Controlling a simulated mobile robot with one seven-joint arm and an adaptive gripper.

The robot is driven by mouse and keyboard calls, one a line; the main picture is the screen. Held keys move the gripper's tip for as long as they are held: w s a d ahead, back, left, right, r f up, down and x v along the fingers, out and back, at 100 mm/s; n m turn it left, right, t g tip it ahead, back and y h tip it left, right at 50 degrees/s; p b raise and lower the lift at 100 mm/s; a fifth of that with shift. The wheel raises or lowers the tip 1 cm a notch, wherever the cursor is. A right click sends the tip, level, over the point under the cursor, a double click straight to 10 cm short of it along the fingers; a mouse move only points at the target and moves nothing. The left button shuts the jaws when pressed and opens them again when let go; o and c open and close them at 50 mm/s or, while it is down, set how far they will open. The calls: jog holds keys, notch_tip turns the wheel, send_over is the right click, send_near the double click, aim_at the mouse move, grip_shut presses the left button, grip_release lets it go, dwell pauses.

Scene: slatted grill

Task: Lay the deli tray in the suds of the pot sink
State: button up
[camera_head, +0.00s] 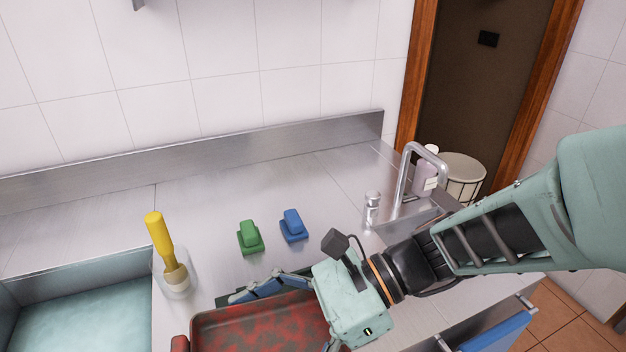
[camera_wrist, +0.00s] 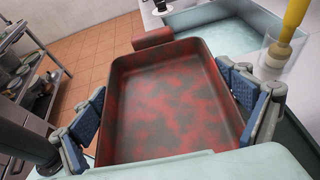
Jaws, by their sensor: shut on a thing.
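The deli tray (camera_head: 258,324) is a dark rectangular pan with red stains inside and a red handle end. It is at the bottom of the head view, near the counter's front, and fills the middle of the wrist view (camera_wrist: 165,105). My gripper (camera_wrist: 172,112) is shut on the tray, with blue-padded fingers on its two long sides. Whether the tray touches the counter is unclear. The pot sink (camera_head: 85,318) is at the lower left of the head view, filled with pale blue-green suds. Part of it shows at the top right of the wrist view (camera_wrist: 208,30).
A clear holder with a yellow-handled brush (camera_head: 160,238) stands between sink and tray. A green scrubber (camera_head: 250,238) and a blue scrubber (camera_head: 293,226) lie behind the tray. A shaker (camera_head: 371,208) and faucet (camera_head: 405,180) are at right. The suds surface looks clear.

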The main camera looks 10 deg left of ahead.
jog(key=shift+r+p, duration=2.5)
jog(key=shift+f, duration=0.1)
jog(key=w+d+f+m+t+p, duration=0.1)
jog(key=w+d+m+t+p, duration=0.15)
jog(key=w+d, duration=0.45)
jog(key=w+d+f+m+t+y+p, duration=0.1)
jog(key=w+d+m+t, duration=0.25)
jog(key=w, duration=0.65)
jog(key=w+d+f+m+t+p, duration=0.2)
jog(key=w+d+m+t, duration=0.15)
jog(key=w, duration=0.55)
jog(key=w+d+f+m+t+h, duration=0.1)
jog(key=w+d+f+t, duration=0.1)
jog(key=d, duration=0.4)
jog(key=w+d+f+m+t+h+p, duration=0.1)
jog(key=w+d+f+m+t, duration=0.1)
jog(key=w+d, duration=0.2)
jog(key=shift+d+f+t, duration=0.2)
jog(key=shift+d+t, duration=0.15)
jog(key=shift+d, duration=0.7)
